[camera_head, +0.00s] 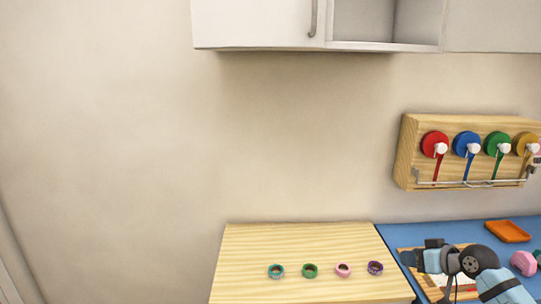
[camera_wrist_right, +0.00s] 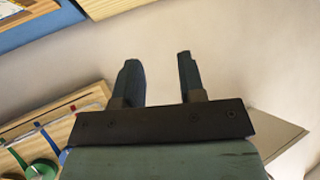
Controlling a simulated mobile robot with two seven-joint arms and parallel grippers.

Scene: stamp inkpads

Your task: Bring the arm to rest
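My right arm (camera_head: 481,263) comes in at the lower right of the head view, above the blue table surface. Its gripper (camera_head: 408,258) points left, near the right edge of the pale wooden board. In the right wrist view the two dark fingers of the gripper (camera_wrist_right: 157,62) stand apart with nothing between them. Only plain wall shows behind the fingers there. My left arm and left gripper are not in view.
Teal (camera_head: 276,271), green (camera_head: 310,271), pink (camera_head: 343,270) and purple (camera_head: 375,268) rings lie on the wooden board (camera_head: 300,240). A wall rack (camera_head: 407,150) holds coloured discs. Cabinets (camera_head: 255,22) hang above.

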